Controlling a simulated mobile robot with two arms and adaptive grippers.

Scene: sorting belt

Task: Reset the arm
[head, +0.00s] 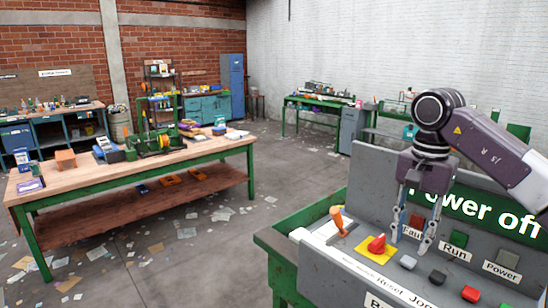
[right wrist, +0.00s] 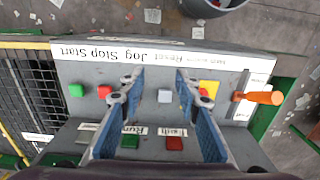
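The sloped grey control panel (head: 335,262) stands at the lower right in the head view, with a "Power off" sign on its upright back. A grey button (head: 407,262) sits by the "Reset" label; the right wrist view shows this grey button (right wrist: 165,96) between my fingers. My right gripper (head: 410,245) hangs above the panel, pointing down. Its two fingers are apart and empty in the right wrist view (right wrist: 157,80). Contact with the panel cannot be told. My left gripper is out of view.
A red knob on a yellow square (head: 376,245) and an orange lever (head: 338,217) are left of the grey button. A black button (head: 437,277) and red button (head: 470,294) are right of it. A wooden workbench (head: 100,178) stands across open floor.

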